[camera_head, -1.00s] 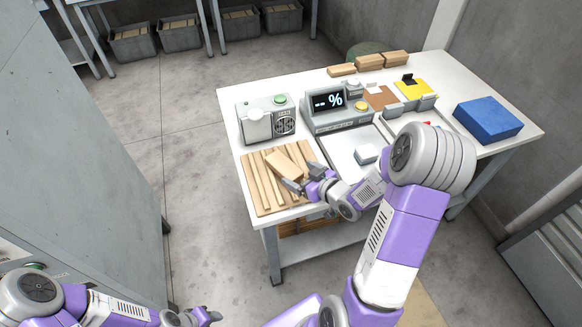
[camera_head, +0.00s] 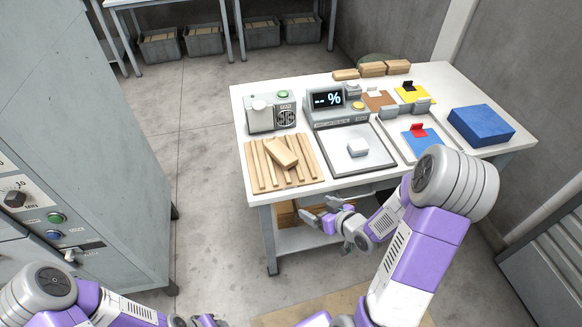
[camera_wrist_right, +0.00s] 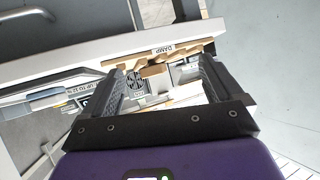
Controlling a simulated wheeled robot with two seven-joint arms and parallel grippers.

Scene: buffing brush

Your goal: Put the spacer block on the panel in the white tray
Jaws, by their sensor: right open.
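A wooden block (camera_head: 282,151) lies askew on the wooden slatted rack (camera_head: 262,178) at the table's front left. I cannot tell which block is the spacer. A white-rimmed tray (camera_head: 407,153) to the right holds a blue panel (camera_head: 423,141) and a red-handled item (camera_head: 418,130). My right gripper (camera_head: 318,219) is open and empty, in front of the table's front edge; its open fingers show in the right wrist view (camera_wrist_right: 160,75). My left gripper (camera_head: 205,321) is cut off at the bottom edge.
Behind stand a grey device with a green button (camera_head: 270,113) and a display unit (camera_head: 335,108). A blue block (camera_head: 481,125) lies at the right. Wooden blocks (camera_head: 372,69) line the back. A grey cabinet (camera_head: 110,150) stands left; the floor between is clear.

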